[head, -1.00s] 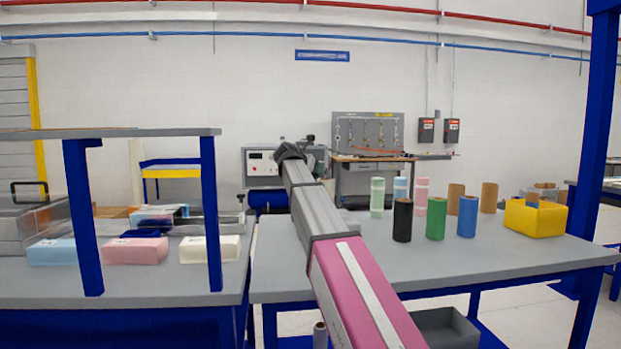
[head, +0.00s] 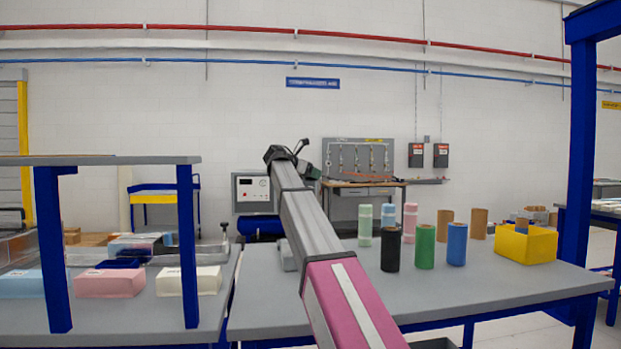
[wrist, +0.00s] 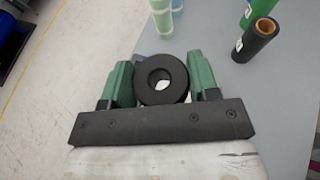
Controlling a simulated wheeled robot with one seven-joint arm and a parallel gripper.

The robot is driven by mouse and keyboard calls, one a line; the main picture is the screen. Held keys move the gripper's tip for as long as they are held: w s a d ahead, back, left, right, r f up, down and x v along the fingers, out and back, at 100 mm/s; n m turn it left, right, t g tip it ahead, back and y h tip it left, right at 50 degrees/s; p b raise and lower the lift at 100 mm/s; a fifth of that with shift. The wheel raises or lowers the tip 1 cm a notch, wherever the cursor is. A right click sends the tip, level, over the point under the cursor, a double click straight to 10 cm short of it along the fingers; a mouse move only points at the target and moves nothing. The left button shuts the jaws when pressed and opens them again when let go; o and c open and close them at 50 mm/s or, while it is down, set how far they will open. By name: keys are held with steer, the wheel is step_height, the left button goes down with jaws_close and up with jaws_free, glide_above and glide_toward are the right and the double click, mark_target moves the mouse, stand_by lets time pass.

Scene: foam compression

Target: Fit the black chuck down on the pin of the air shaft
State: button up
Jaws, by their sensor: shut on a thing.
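The black chuck (wrist: 172,75) is a thick black ring with a round hole through its middle. It shows in the wrist view between the two green fingers of my gripper (wrist: 162,80), which is shut on it. Through the hole I see a pale patch and cannot tell what it is. My gripper holds the chuck over or near the grey table; the height is hard to judge.
A black roll (head: 391,249), a green roll (head: 424,247) and a blue roll (head: 456,244) stand on the grey table (head: 480,290), right of my arm. A yellow box (head: 528,246) is farther right. Foam blocks (head: 110,283) lie on the left table.

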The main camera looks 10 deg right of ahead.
steer(key=shift+f, duration=2)
steer(key=shift+f, duration=3.2)
steer(key=o, duration=1)
steer(key=shift+o, duration=0.2)
steer(key=shift+a+r, duration=0.1)
steer(key=s+a+r, duration=0.3)
steer(key=a+r, duration=0.2)
steer(key=shift+a+r, duration=0.25)
steer(key=shift+a, duration=0.05)
steer(key=shift+w+a, duration=0.1)
